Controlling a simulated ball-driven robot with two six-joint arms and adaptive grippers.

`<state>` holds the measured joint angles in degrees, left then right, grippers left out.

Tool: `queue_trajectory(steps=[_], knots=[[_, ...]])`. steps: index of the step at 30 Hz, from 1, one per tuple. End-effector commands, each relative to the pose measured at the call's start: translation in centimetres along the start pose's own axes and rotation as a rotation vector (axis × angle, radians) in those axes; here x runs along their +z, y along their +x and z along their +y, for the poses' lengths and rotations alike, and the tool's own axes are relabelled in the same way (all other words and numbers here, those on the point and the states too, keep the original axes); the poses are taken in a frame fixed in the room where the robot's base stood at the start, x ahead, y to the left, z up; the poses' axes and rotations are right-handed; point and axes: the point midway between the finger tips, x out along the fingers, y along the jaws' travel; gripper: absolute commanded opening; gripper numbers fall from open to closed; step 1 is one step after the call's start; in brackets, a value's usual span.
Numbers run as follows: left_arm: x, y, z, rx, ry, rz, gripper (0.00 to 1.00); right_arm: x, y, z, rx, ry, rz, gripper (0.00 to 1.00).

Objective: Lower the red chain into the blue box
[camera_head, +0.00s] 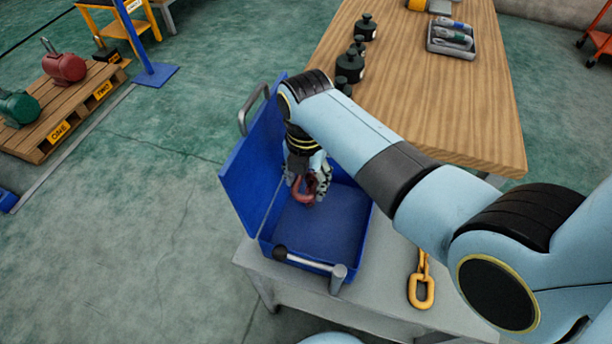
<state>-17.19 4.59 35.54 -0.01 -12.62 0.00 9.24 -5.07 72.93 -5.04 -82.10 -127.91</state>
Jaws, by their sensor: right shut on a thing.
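The blue box (319,236) stands open on a grey bench, its lid (247,168) tilted up on the left. My right gripper (309,184) points down over the box's open inside, near the lid side. It is shut on the red chain (304,193), whose red link shows between and below the fingers. I cannot tell whether the link touches the box floor. My right arm hides part of the box's far edge. My left gripper is not in view.
A yellow chain (422,287) hangs over or lies on the grey bench (377,299), right of the box. A wooden table (440,105) with dark weights (350,66) and a grey tray (451,41) stands behind. A pallet (62,118) with red and green hoist parts lies left.

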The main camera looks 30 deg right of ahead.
Motion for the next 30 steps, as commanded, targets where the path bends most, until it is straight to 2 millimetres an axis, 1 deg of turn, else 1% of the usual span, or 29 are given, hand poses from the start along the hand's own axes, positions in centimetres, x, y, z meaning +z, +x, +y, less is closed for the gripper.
queue_trajectory(steps=[1,15,19,26,27,30], knots=[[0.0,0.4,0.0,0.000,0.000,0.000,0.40,0.0,0.5,0.0,0.000,0.000,0.000,0.00],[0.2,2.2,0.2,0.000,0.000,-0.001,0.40,0.0,3.5,0.0,-0.001,0.000,0.001,0.00],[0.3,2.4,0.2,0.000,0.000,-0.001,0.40,0.0,3.9,0.0,-0.001,0.000,0.000,0.00],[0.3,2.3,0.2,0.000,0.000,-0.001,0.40,0.0,3.9,0.0,0.000,0.000,0.000,0.00],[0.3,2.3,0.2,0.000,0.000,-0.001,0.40,0.0,3.9,0.0,0.000,0.000,0.000,0.53],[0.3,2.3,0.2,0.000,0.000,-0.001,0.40,0.0,3.9,0.0,0.000,0.000,0.000,0.66]])
